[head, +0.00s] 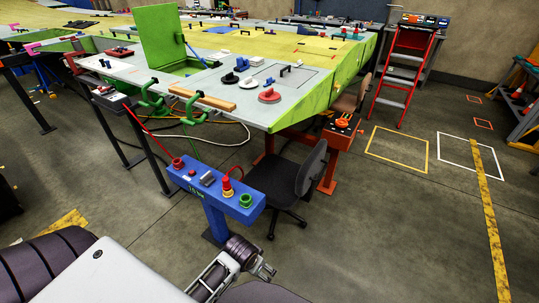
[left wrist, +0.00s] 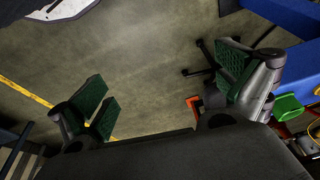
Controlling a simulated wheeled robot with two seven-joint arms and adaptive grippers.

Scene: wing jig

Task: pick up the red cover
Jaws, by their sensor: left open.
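A round red cover (head: 269,96) with a small knob lies flat on the grey wing panel near its front edge. My left gripper (head: 262,270) is low in front of the blue stand, apart from both red pieces. In the left wrist view the same gripper (left wrist: 168,90) has its green-padded fingers wide apart, with only floor between them. My right gripper is not in view.
An office chair (head: 290,185) stands right behind the blue stand. Green clamps (head: 152,98) and a wooden bar (head: 202,99) sit along the wing's front edge, with black and white round pieces nearby. A red ladder (head: 400,75) stands farther back.

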